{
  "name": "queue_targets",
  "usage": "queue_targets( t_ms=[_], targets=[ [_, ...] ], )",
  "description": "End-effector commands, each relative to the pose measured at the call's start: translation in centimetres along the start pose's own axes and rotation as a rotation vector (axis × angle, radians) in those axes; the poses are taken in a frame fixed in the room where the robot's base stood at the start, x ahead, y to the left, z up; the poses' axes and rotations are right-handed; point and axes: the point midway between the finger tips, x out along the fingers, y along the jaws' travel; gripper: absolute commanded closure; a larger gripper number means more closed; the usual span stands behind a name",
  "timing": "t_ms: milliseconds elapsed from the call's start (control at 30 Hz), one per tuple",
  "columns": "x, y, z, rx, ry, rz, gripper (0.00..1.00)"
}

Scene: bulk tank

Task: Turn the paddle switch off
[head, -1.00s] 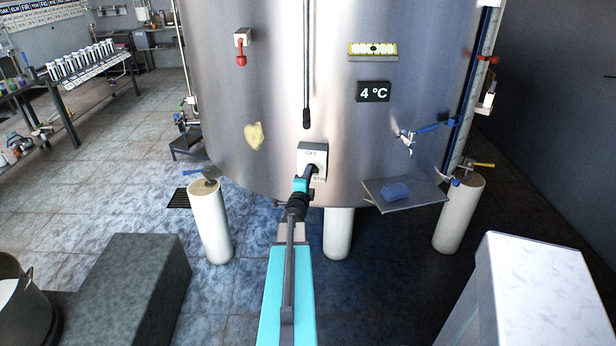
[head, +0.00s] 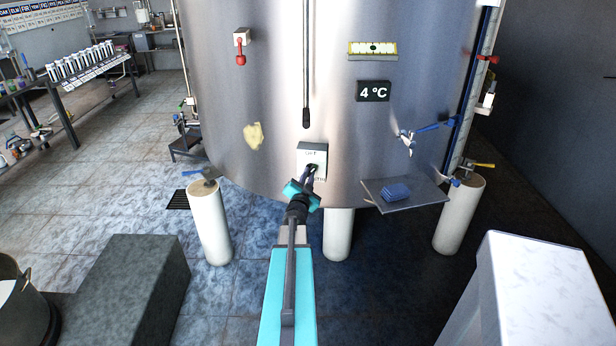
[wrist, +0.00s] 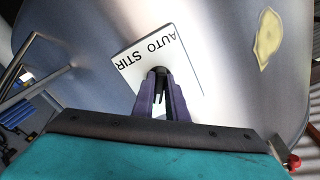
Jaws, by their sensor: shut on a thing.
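In the wrist view the plate (wrist: 140,62) shows the words AUTO STIR. My gripper (head: 311,171) is at the lower part of the plate. In the wrist view my gripper (wrist: 160,84) is shut on the dark paddle (wrist: 158,74). The jaws and my wrist hide most of the paddle, so its exact position is hard to tell.
Above the plate hangs a dark-tipped rod (head: 306,117). A small shelf (head: 425,198) with a blue sponge (head: 396,192) juts out at right, below a blue-handled tap (head: 428,128). Grey (head: 120,290) and white (head: 535,285) blocks flank my arm.

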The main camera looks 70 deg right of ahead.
Motion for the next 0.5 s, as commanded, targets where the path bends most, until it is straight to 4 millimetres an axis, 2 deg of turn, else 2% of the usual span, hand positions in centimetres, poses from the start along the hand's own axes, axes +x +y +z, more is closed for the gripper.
queue_targets(
  t_ms=[500],
  targets=[
    [-0.02, 0.26, 0.00, -0.460, -0.002, -0.014, 1.00]
  ],
)
